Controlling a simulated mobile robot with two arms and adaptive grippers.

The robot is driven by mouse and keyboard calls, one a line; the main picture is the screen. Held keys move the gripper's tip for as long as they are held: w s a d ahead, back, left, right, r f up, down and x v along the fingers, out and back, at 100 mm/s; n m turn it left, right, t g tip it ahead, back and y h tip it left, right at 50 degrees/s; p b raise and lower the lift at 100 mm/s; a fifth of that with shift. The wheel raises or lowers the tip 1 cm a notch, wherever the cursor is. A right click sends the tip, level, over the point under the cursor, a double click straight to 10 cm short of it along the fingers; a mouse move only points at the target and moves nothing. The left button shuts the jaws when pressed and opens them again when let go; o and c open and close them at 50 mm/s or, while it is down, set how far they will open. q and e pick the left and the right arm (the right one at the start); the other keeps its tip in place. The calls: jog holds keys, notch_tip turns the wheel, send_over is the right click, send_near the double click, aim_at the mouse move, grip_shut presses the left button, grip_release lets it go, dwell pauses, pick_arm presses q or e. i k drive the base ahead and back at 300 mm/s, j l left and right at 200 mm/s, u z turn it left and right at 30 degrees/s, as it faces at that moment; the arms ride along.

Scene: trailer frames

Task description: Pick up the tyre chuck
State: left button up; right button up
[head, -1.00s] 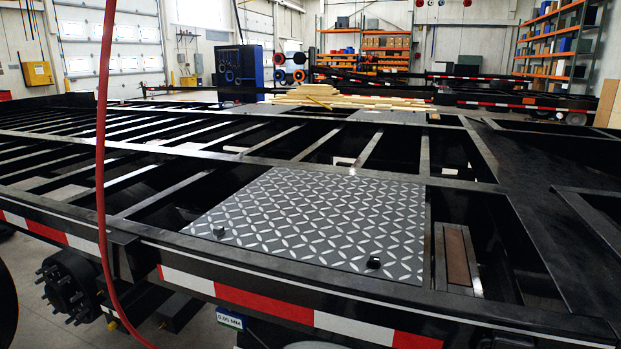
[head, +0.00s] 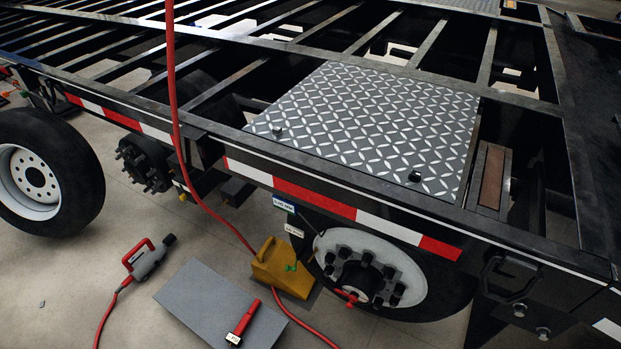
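I cannot tell for sure which thing is the tyre chuck. A short red and black tool with a white label (head: 243,322) lies on a grey flat panel (head: 205,303) on the floor. A small red piece (head: 347,297) shows at the lower hub of the white-rimmed wheel (head: 408,272). A red hose (head: 176,120) hangs from above, passes in front of the trailer frame and goes down toward a yellow wheel chock (head: 283,268). Neither of my grippers shows in the head view.
A red-handled grey power tool (head: 148,259) with a red hose lies on the floor at left. A loose tyred wheel (head: 38,175) stands beside a bare hub (head: 145,165). The black trailer frame (head: 330,180) with a tread plate (head: 375,125) overhangs the wheel.

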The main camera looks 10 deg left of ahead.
aim_at(234, 339)
jog(key=j+z, duration=0.1)
jog(key=j, duration=0.3)
jog(key=k+j+z, duration=0.15)
jog(key=j, duration=0.3)
jog(key=j+z, duration=0.1)
jog(key=j, duration=0.3)
jog(key=k+j+z, duration=0.15)
jog(key=j, duration=0.25)
jog(key=k+j+z, duration=0.1)
jog(key=j, duration=0.25)
jog(key=k+j, duration=0.7)
jog(key=k+j+z, duration=0.05)
jog(key=k, duration=0.05)
